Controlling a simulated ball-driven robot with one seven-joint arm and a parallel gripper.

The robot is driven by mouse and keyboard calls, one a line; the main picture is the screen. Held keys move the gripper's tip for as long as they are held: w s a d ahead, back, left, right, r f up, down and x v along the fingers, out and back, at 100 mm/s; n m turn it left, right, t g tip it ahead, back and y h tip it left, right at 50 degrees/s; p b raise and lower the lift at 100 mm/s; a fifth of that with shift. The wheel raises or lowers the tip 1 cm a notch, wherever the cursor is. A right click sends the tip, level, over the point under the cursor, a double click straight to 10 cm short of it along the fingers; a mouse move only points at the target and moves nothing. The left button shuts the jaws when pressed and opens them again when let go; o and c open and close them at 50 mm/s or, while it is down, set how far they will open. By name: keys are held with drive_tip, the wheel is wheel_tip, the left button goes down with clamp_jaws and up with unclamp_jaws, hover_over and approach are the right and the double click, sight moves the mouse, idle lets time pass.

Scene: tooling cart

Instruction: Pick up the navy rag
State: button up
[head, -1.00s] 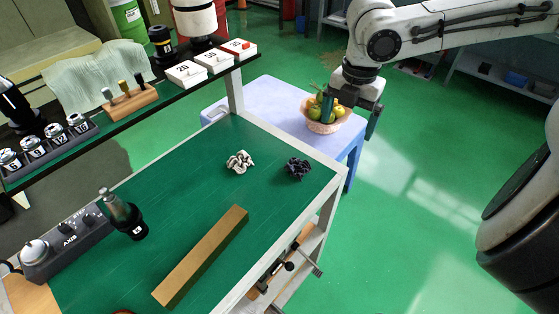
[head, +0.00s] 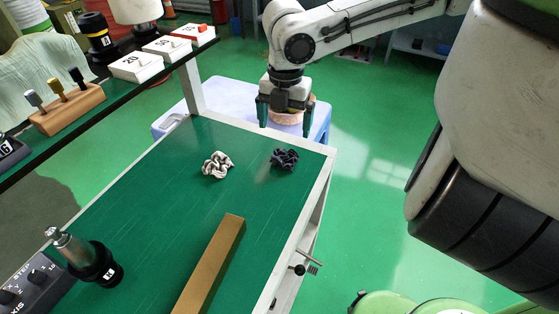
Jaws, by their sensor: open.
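The navy rag (head: 285,159) is a small dark crumpled bundle on the green cart top (head: 160,215), near its far right corner. My gripper (head: 285,118) hangs pointing down just beyond the rag in the picture, its two dark fingers spread wide with nothing between them. It appears above and behind the rag, apart from it. A cream crumpled rag (head: 217,165) lies to the left of the navy one, with a clear gap between them.
A long brass-coloured bar (head: 212,265) lies on the cart top in front of the rags. A tool holder (head: 93,264) stands at the left. A raised shelf with white number boxes (head: 136,66) runs along the upper left. A bluish table (head: 227,99) stands behind, with a basket (head: 287,116) mostly hidden.

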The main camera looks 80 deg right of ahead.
sight(285, 153)
wheel_tip(285, 153, down, 10)
drive_tip(key=shift+s+d+r+b, duration=0.1)
drive_tip(key=shift+d+b, duration=0.05)
drive_tip(key=shift+b, duration=0.45)
drive_tip(key=c, duration=1)
